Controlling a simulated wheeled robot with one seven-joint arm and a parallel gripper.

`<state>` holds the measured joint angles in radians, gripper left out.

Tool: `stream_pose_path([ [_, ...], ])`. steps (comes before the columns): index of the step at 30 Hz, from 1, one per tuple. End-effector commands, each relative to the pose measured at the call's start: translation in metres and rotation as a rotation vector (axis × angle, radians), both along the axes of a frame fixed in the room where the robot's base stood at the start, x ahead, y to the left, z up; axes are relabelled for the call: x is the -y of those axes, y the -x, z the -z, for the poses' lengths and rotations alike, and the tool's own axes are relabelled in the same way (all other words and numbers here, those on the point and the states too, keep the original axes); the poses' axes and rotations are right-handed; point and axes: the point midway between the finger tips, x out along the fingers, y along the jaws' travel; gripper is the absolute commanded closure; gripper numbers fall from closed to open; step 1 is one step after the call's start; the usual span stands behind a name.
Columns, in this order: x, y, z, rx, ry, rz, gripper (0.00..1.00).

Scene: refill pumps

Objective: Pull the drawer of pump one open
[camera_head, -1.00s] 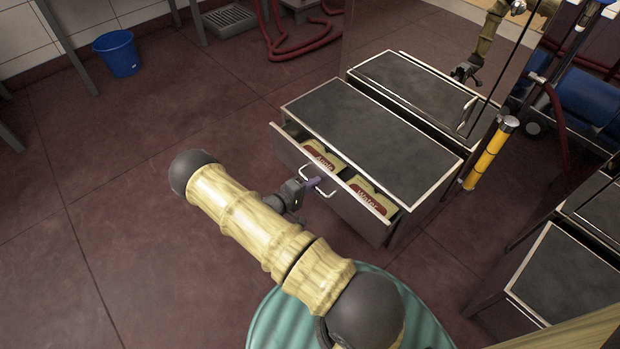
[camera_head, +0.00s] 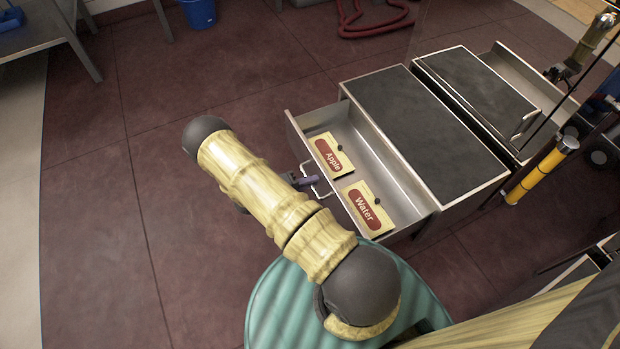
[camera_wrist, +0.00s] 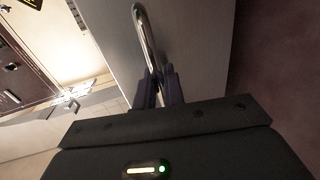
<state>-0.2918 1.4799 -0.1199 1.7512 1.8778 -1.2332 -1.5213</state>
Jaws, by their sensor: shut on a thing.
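The drawer (camera_head: 392,163) of the dark-topped metal cabinet (camera_head: 425,125) stands far out, with its inside open to view. Two cards or cartons labelled Apple (camera_head: 332,155) and Water (camera_head: 368,207) lie inside along its front. My gripper (camera_head: 308,182) is at the outer face of the drawer, on its metal bar handle. In the wrist view my gripper (camera_wrist: 158,88) has its two dark fingers closed around the lower part of the handle (camera_wrist: 143,30). Part of the handle is hidden by the fingers.
A second dark-topped unit (camera_head: 475,95) with its own open drawer stands behind the cabinet. Red floor is free to the left. A blue bucket (camera_head: 198,12) stands at the top left.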

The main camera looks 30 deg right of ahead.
Motion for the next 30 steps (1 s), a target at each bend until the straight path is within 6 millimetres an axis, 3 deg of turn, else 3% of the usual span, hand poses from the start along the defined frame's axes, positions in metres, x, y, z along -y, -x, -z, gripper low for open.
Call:
stream_pose_path([
  [13, 0.0, 0.002, 0.001, -0.002, -0.001, 0.011, 1.0],
  [14, 0.0, 0.002, 0.001, -0.002, -0.001, 0.011, 0.87],
  [15, 0.0, 0.002, 0.001, -0.002, -0.001, 0.011, 0.85],
  [25, -0.004, 0.001, -0.001, 0.0, -0.001, 0.007, 0.85],
  [30, -0.02, 0.0, -0.006, 0.001, -0.002, 0.006, 0.85],
])
